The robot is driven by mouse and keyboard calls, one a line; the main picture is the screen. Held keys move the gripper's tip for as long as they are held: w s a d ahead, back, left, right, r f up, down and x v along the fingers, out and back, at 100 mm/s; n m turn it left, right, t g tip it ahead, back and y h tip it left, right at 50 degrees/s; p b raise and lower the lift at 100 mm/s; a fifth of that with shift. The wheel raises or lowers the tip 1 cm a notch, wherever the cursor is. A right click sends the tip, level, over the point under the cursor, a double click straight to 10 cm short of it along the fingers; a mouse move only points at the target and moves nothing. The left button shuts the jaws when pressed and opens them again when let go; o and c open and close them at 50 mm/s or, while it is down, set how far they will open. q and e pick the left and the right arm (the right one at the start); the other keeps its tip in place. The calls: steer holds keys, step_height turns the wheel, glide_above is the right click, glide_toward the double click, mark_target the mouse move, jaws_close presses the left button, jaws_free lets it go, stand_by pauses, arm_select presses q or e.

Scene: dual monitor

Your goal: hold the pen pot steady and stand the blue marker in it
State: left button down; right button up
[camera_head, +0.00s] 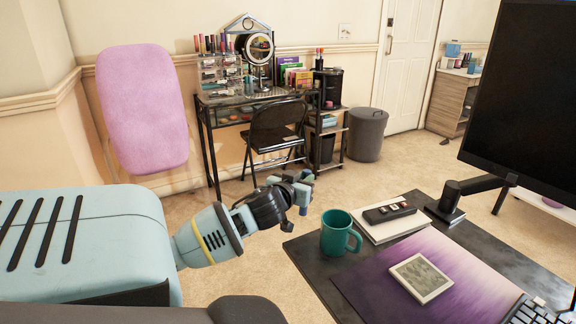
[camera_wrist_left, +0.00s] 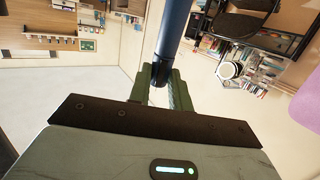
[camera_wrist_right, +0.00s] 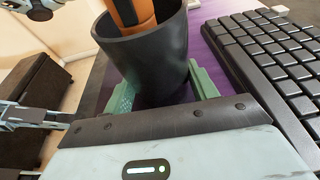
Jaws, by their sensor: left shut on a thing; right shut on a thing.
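The blue marker (camera_wrist_left: 176,38) is a blue shaft with a black end in the left wrist view, held between the fingers of my left gripper (camera_wrist_left: 160,85). In the head view my left gripper (camera_head: 302,190) is raised left of the desk, beyond the teal mug; the marker is hard to make out there. The pen pot (camera_wrist_right: 150,58) is a black tapered cup in the right wrist view, with an orange-and-black object (camera_wrist_right: 127,14) inside. My right gripper (camera_wrist_right: 163,95) is shut around the pot's lower part. The pot and right gripper do not show in the head view.
The teal mug (camera_head: 336,238) stands on the dark desk (camera_head: 302,250). A white book (camera_head: 400,226) with a black remote (camera_head: 389,212), a framed coaster (camera_head: 422,278) on a purple mat (camera_head: 375,285), a keyboard (camera_head: 538,312) and a monitor (camera_head: 525,85) are nearby.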

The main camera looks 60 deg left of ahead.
arm_select(q)
steer(key=w+d+r+n+g+y, duration=0.1)
steer(key=w+d+r+y, duration=0.1)
steer(key=w+d+r, duration=0.3)
steer(key=w+d+r+n+g+y, duration=0.1)
steer(key=w+r+n, duration=0.15)
steer(key=r, duration=0.45)
steer(key=w+d+f+m+t+h, duration=0.2)
steer(key=d, duration=1.2)
steer(key=w+d+f+m+t+h, duration=0.1)
steer(key=d+m+t+h, duration=0.15)
steer(key=d, duration=1.05)
steer(key=s+d+r+m+t+h, duration=0.1)
steer(key=s+d+r+m+h, duration=0.15)
steer(key=d, duration=0.65)
steer(key=s+d+r+m+h, duration=0.1)
steer(key=s+d+r+h, duration=0.2)
steer(key=d, duration=0.6)
steer(key=s+d+r+m+t+h, duration=0.1)
steer(key=s+d+r+m+h, duration=0.2)
steer(key=d, duration=0.6)
steer(key=shift+n+y, duration=0.35)
steer(key=shift+y, duration=0.25)
steer(key=shift+s+a+f, duration=0.1)
steer(key=shift+s+f, duration=0.05)
steer(key=shift+f, duration=2.75)
steer(key=shift+s+a+f, duration=0.1)
steer(key=shift+s+f, duration=0.05)
steer(key=shift+f, duration=2.75)
